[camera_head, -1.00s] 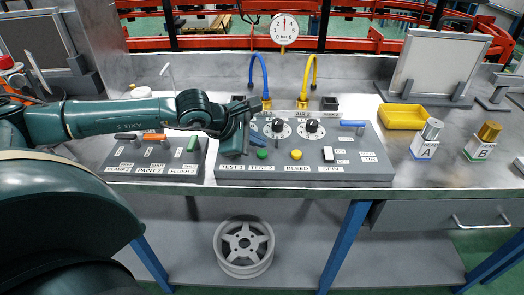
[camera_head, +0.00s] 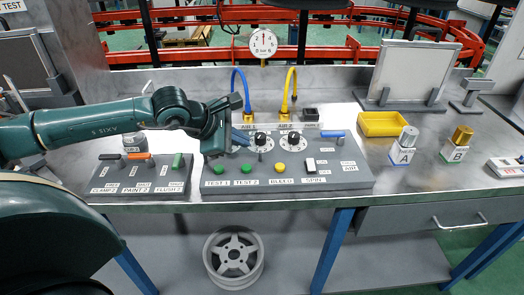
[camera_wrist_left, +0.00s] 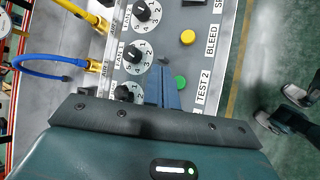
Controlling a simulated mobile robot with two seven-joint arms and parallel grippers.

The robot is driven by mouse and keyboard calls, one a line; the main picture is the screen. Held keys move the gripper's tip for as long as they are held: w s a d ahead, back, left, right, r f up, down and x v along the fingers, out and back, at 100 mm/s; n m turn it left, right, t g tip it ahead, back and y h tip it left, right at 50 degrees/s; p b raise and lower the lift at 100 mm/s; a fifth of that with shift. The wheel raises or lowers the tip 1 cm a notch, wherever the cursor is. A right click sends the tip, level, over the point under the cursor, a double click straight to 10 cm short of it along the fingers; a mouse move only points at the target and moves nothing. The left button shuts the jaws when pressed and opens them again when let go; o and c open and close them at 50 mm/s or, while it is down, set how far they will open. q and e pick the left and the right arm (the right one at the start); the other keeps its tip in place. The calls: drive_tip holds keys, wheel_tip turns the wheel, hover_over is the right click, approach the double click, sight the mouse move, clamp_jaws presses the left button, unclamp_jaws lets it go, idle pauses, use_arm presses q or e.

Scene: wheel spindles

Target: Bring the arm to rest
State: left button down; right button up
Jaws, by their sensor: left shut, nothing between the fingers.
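My left gripper (camera_head: 242,138) is shut and empty. In the head view it hangs over the left part of the grey control panel (camera_head: 345,183), above the green TEST 1 button (camera_head: 219,168) and left of the first black dial (camera_head: 260,140). In the left wrist view its blue fingers (camera_wrist_left: 166,88) are together, pointing over the panel near the green TEST 2 button (camera_wrist_left: 180,82). The gripper hides part of the panel's left side. My right gripper is not in view.
The CLAMP, PAINT and FLUSH panel (camera_head: 135,182) lies below my left forearm. Blue (camera_head: 238,75) and yellow (camera_head: 291,82) hoses stand behind the control panel. A yellow tray (camera_head: 384,124) and blocks A (camera_head: 402,155) and B (camera_head: 456,150) stand to the right.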

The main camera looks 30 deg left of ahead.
use_arm(q)
drive_tip(key=s+d+n+t+h+p, duration=0.25)
drive_tip(key=d+n+h, duration=0.25)
drive_tip(key=d+n, duration=0.6)
drive_tip(key=s+d+n+t+h+p, duration=0.15)
drive_tip(key=s+d+n+h, duration=0.3)
drive_tip(key=d+n, duration=0.65)
drive_tip(key=s+a+f+n+g+y+p, duration=0.1)
drive_tip(key=s+a+f+n+y, duration=0.1)
drive_tip(key=s+f+n+y, duration=0.3)
drive_tip(key=s+a+f+n+y+p, duration=0.1)
drive_tip(key=s+a+f+n+y, duration=0.2)
drive_tip(key=f+n, duration=1)
drive_tip(key=s+n+y, duration=0.1)
drive_tip(key=s+n, duration=0.2)
drive_tip(key=n, duration=0.3)
drive_tip(key=shift+s+f+n+g+y, duration=0.15)
drive_tip(key=shift+s+n+g+y, duration=0.15)
drive_tip(key=shift+g+y, duration=0.1)
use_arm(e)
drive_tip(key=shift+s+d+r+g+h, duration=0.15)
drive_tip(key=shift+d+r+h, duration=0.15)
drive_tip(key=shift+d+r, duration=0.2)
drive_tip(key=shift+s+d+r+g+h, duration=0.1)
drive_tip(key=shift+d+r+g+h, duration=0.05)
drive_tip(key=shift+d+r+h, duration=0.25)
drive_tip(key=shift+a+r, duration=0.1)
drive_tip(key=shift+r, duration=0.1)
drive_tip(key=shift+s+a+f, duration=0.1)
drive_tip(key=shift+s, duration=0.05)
